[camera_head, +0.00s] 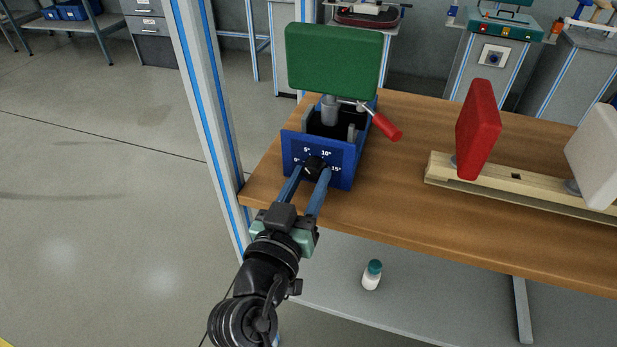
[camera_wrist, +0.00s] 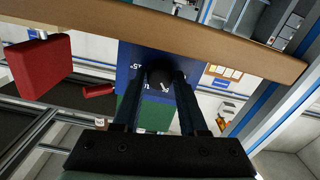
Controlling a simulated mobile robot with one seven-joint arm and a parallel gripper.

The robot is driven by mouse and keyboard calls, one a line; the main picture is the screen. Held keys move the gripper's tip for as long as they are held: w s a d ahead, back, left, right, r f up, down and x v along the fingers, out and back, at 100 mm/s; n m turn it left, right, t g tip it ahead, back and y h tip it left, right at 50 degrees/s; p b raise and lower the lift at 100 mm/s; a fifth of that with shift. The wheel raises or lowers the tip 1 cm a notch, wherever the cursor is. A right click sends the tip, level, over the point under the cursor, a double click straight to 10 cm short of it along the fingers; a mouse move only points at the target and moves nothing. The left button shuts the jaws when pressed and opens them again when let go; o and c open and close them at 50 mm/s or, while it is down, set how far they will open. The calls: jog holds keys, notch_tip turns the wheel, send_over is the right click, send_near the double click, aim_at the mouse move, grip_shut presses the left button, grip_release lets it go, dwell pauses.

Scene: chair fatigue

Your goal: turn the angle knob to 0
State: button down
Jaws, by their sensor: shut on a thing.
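The angle knob (camera_head: 315,164) is a black round knob on the front of a blue box (camera_head: 340,176). White marks of 0°, 5°, 10° and 15° stand around it, with 0° at the left and 15° at the right. My gripper (camera_head: 313,174) reaches the panel from the front, with its two blue fingers on either side of the knob, shut on it. In the wrist view the knob (camera_wrist: 160,75) sits between the fingertips, and the panel appears upside down. I cannot clearly read where the knob points.
The box stands at the left end of a wooden bench (camera_head: 390,190). A green pad (camera_head: 333,58) rises above it, and a red-handled lever (camera_head: 386,126) sticks out right. A red pad (camera_head: 478,130) stands farther right. A blue-striped post (camera_head: 205,100) is close on the left.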

jog(key=n+p, duration=0.1)
jog(key=n, duration=0.4)
jog(key=shift+r+p, duration=0.1)
jog(key=shift+p, duration=0.3)
jog(key=shift+n+p, duration=0.9)
jog(key=shift+n, duration=1.6)
jog(key=shift+c, duration=2.2)
grip_release()
jog(key=b+v, duration=0.1)
jog(key=v, duration=1.2)
jog(key=shift+b, duration=0.4)
